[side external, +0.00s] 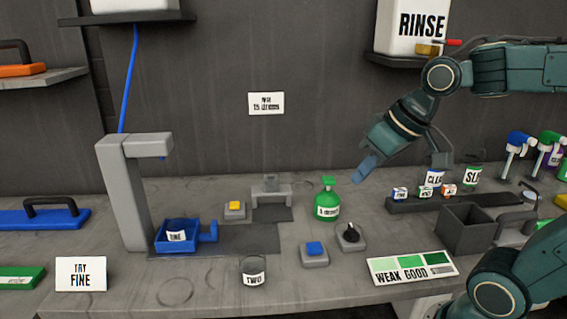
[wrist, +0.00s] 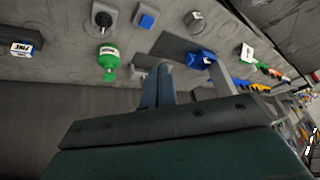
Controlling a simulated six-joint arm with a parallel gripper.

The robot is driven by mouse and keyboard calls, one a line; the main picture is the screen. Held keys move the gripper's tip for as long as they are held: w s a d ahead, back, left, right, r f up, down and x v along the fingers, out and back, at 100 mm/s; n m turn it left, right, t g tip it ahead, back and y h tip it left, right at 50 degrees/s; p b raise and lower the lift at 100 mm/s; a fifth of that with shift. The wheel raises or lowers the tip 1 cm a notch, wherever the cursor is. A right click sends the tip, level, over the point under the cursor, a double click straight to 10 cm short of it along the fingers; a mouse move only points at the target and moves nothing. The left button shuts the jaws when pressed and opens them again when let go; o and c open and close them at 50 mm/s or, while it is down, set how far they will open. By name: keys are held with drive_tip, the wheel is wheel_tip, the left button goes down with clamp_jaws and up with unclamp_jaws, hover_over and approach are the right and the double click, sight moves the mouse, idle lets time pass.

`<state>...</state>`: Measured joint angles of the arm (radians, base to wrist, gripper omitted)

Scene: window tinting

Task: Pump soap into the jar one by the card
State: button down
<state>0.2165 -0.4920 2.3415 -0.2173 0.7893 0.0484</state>
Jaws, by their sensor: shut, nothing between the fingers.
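The green soap bottle (side external: 327,203) with a pump top stands upright mid-bench; it also shows in the wrist view (wrist: 108,58). A clear jar labelled TWO (side external: 254,272) stands at the front. No jar clearly marked one can be made out. A blue jug (side external: 172,238) with a hard-to-read white label sits under the grey spout stand (side external: 122,190). The white wall card (side external: 266,103) has small text, only partly legible. My gripper (side external: 362,174) is shut and empty, above and right of the bottle, apart from it. Its fingers (wrist: 158,82) show in the wrist view.
A blue button (side external: 314,251), a black knob (side external: 351,236) and a yellow button (side external: 235,208) stand around the bottle. A WEAK GOOD strip (side external: 412,268) lies at front right. A dark rack (side external: 455,201) with small labelled blocks and a dark bin (side external: 467,231) stand right.

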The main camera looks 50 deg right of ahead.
drive_tip(key=w+d+m+t+y, duration=0.1)
drive_tip(key=w+d+m, duration=0.1)
drive_tip(key=w+d, duration=0.75)
drive_tip(key=m+t+y, duration=0.2)
hover_over(333, 179)
wheel_tip(333, 179, down, 3)
drive_tip(key=shift+r, duration=0.1)
drive_tip(key=shift+f, duration=4.45)
